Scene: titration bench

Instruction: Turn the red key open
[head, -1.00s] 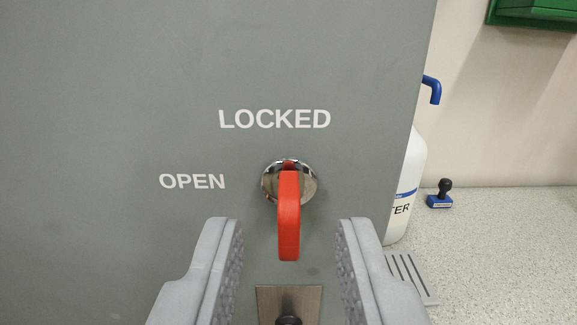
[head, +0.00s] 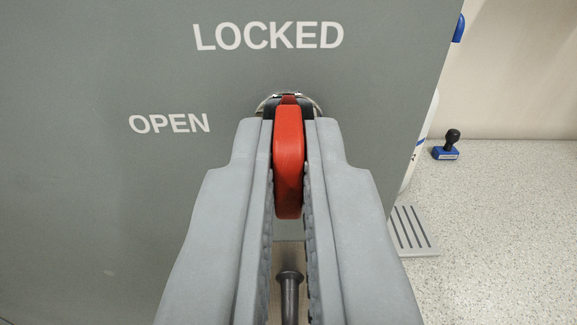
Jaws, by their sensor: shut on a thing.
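The red key (head: 289,165) sits in a round metal lock (head: 262,104) on a grey panel (head: 80,220). The key stands upright, in line with the word LOCKED (head: 268,36) above it. The word OPEN (head: 169,123) is to the left of the lock. My gripper (head: 289,130) is shut on the key, with one finger on its left side and one on its right. The fingers hide most of the lock's ring and the panel just below it.
A dark knob (head: 290,290) shows below the key, between my fingers. To the right, a speckled counter (head: 500,230) holds a blue stamp with a black handle (head: 448,147) and a slotted grey plate (head: 412,228). A white bottle stands partly hidden behind the panel's right edge.

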